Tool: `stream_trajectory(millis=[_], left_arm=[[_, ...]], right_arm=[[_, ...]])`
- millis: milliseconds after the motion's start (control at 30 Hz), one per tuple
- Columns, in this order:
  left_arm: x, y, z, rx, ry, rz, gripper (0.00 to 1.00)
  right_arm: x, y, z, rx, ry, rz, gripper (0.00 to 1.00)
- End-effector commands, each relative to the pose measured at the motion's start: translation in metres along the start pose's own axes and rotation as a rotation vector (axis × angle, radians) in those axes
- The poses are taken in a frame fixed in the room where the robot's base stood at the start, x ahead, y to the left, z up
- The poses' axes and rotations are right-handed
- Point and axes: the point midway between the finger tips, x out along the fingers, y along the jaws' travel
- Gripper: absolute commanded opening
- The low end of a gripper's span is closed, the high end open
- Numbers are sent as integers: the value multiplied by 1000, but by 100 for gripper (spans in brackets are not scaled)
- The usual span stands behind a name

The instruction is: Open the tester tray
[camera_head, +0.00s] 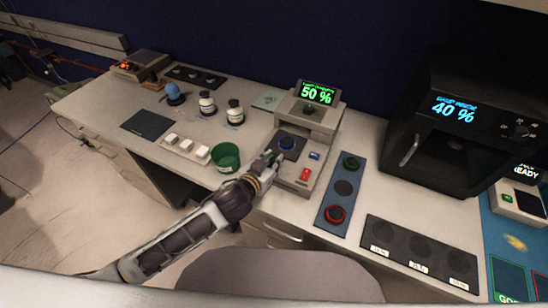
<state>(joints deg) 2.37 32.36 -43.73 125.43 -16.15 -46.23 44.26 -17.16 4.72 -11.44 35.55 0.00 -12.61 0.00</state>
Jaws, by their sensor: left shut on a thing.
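The tester (327,116) is a grey machine on the bench with a green "50 %" display on top. A red button (305,174) and a blue button (314,156) sit to the right. My right gripper is not in view.
A green cup (226,157) stands just left of my gripper. White-capped bottles (235,112) stand behind it. A blue-grey panel (341,189) with round pieces lies right of the tester. A black oven-like machine (450,125) showing "40 %" stands at the right.

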Motion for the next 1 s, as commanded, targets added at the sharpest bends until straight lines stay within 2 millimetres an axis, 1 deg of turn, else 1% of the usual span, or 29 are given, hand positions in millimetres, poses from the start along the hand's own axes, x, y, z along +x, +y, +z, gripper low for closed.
stream_trajectory(millis=[267, 300, 433, 667, 800, 1000], left_arm=[[0, 0, 0, 0, -1, -1, 0], [0, 0, 0, 0, -1, -1, 26], [0, 0, 0, 0, 0, -1, 43], [0, 0, 0, 0, 0, -1, 44], [-1, 0, 0, 0, 1, 0, 44], [-6, 0, 1, -1, -1, -1, 44]], right_arm=[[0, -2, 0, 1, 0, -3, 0], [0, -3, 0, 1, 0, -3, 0], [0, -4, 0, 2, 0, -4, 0], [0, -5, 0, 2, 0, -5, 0], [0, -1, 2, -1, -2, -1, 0], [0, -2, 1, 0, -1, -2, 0]])
